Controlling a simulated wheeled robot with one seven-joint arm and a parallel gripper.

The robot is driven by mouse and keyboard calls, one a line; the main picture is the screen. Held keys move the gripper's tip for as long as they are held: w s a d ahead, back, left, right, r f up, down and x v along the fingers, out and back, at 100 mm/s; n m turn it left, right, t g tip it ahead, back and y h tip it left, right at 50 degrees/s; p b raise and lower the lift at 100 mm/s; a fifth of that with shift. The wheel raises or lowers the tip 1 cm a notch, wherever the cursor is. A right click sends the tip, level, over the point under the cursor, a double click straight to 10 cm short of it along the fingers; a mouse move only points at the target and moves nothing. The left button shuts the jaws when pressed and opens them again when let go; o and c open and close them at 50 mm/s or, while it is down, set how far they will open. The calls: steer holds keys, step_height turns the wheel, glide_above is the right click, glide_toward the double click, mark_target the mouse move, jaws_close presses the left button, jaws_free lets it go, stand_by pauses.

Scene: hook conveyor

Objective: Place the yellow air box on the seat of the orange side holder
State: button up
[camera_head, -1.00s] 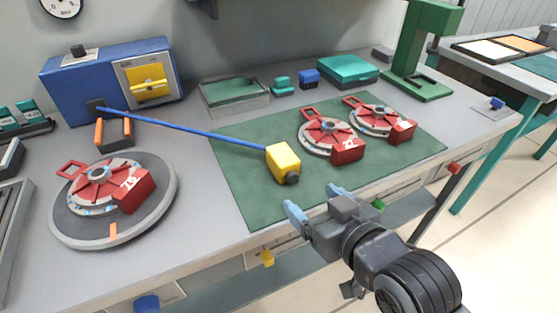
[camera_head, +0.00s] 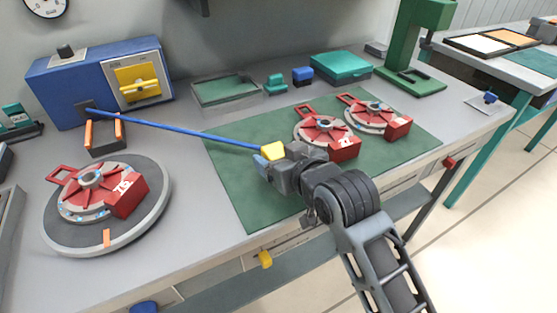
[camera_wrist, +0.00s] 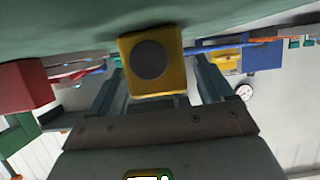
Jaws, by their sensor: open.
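The yellow air box (camera_head: 273,151) is on the green mat, at the end of a blue hose. My gripper (camera_head: 268,161) is at it, hiding most of it in the head view. In the wrist view the yellow box (camera_wrist: 172,85), with a dark round end, lies between the two spread fingers of my gripper (camera_wrist: 158,82). A gap shows beside the left finger, and the jaws are not closed on it. The orange side holder (camera_head: 106,148), a dark seat with orange sides, stands in front of the blue machine at the left; its seat looks empty.
The blue hose (camera_head: 185,130) runs from the blue machine (camera_head: 75,95) across the table. A round turntable (camera_head: 145,222) with a red part is at front left. Two red parts (camera_head: 345,150) (camera_head: 398,128) lie on the green mat (camera_head: 238,195). An open tray (camera_head: 227,103) stands behind.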

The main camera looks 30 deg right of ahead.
steer(key=shift+w+f, duration=0.15)
steer(key=shift+w, duration=0.2)
steer(key=shift+c, duration=0.2)
steer(key=c, duration=1.3)
